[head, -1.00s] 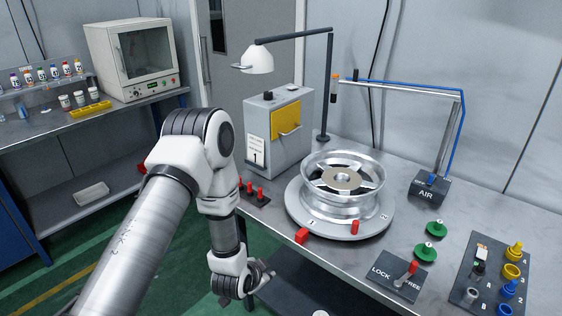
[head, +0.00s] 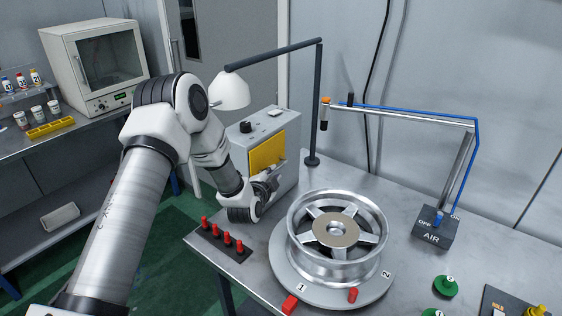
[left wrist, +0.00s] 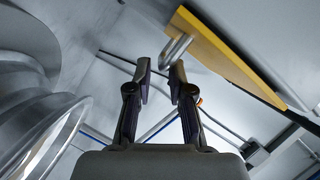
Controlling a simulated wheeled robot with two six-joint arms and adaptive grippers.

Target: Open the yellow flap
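The yellow flap (head: 266,152) is on the front face of a grey box (head: 291,168) at the back left of the bench. It also shows in the left wrist view (left wrist: 222,52), with its metal handle (left wrist: 175,48) standing out from it. My left gripper (head: 270,182) is in front of the box, just below the flap. In the left wrist view its fingertips (left wrist: 160,70) are apart, and the handle is just past them, near the right fingertip. I cannot tell whether they touch. The gripper partly hides the handle in the head view. My right gripper is not in view.
A lamp (head: 231,92) hangs above the box. A wheel rim (head: 337,236) sits on a turntable to the right of my gripper. Red pegs (head: 226,238) stand in a strip on the bench's front left edge. An AIR stand (head: 434,232) is further right.

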